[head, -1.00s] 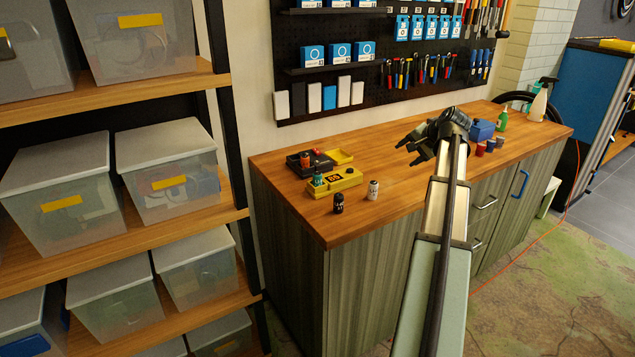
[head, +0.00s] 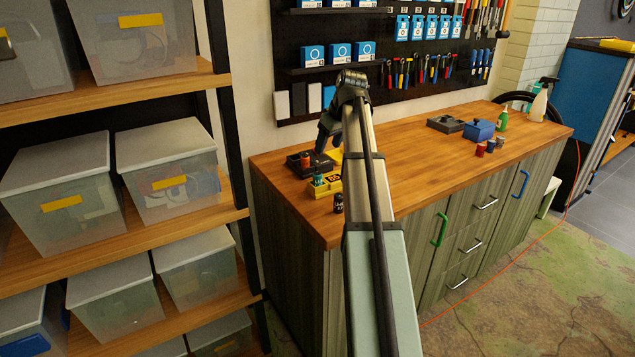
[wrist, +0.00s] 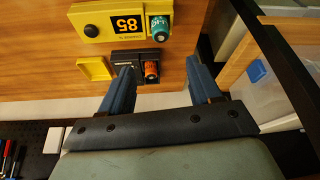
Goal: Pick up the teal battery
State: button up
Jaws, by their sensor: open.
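The teal battery (head: 318,180) stands in the left end of the yellow charger (head: 331,188) on the wooden counter. In the wrist view the teal battery (wrist: 160,28) sits beside the charger's "85" display, beyond my fingertips and touched by neither. My gripper (wrist: 158,66) is open and empty. An orange battery (wrist: 151,70) in a black box (wrist: 127,57) shows between its fingers. In the head view my gripper (head: 322,145) hangs over the black box (head: 293,165), just behind the charger; its fingers partly overlap in this view.
A black battery (head: 338,203) stands in front of the charger. A yellow lid (wrist: 93,68) adjoins the black box. A blue box (head: 479,130) and several small cylinders stand farther right. The counter's middle is clear. Shelves with bins (head: 168,170) stand left; a pegboard (head: 330,60) hangs behind.

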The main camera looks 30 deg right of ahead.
send_over(318, 173)
jog(key=s, duration=0.2)
jog(key=f, duration=0.6)
jog(key=shift+s+d, duration=0.15)
jog(key=shift+d, duration=0.05)
jog(key=shift+x, duration=2.75)
jog(key=shift+s, duration=0.2)
jog(key=shift+c, duration=0.4)
grip_shut()
